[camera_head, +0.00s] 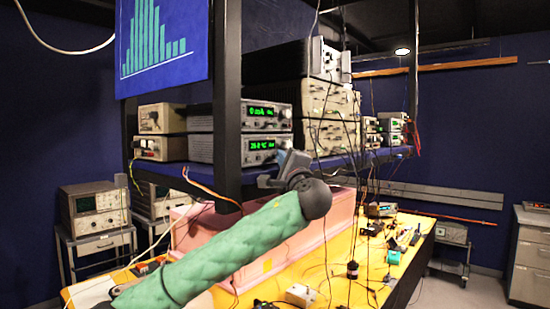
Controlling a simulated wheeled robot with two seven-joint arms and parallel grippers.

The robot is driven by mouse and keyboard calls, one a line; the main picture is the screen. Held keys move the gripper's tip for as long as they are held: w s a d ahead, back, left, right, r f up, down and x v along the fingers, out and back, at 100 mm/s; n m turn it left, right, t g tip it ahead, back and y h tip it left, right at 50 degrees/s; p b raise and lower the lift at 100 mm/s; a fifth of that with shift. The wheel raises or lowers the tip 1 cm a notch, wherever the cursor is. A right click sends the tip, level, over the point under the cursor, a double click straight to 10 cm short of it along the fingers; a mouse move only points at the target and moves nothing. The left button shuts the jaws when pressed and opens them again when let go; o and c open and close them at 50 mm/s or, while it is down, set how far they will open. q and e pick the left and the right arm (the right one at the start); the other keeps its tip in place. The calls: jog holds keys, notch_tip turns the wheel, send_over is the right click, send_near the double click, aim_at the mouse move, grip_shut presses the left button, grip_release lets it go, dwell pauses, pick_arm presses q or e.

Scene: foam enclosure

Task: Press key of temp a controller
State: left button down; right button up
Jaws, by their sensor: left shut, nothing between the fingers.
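Two stacked bench units with green displays stand on the blue shelf. The lower one, whose display looks like a temperature in °C, seems to be the temp a controller (262,145). The upper unit (267,113) shows a reading that looks like a current. My left arm comes in from the lower left in a green sleeve. My left gripper (287,162) is shut and empty, in front of the lower right part of the controller. It overlaps the controller's lower right front, so keys there are hidden. I cannot tell whether it touches. My right gripper is not in view.
A dark upright post (228,90) stands just left of the displays. More instruments (330,110) with hanging cables stand to the right on the blue shelf (160,172). Below are a pink foam enclosure (320,215) and a yellow table (340,265) with small parts and wires.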

pick_arm(q)
jog(key=shift+w+a+f, duration=0.1)
jog(key=shift+w+f, duration=0.05)
jog(key=shift+a, duration=0.1)
dwell(0.7)
jog(key=shift+d+f+b, duration=0.1)
jog(key=shift+d+b, duration=0.1)
jog(key=shift+b, duration=0.25)
jog(key=shift+s+d, duration=0.4)
jog(key=shift+d, duration=0.1)
jog(key=shift+s+d+b, duration=0.4)
jog(key=shift+s+d, duration=0.25)
jog(key=shift+d, duration=0.2)
jog(key=shift+s+d+b, duration=0.4)
jog(key=shift+s+d, duration=0.25)
jog(key=shift+d, duration=0.2)
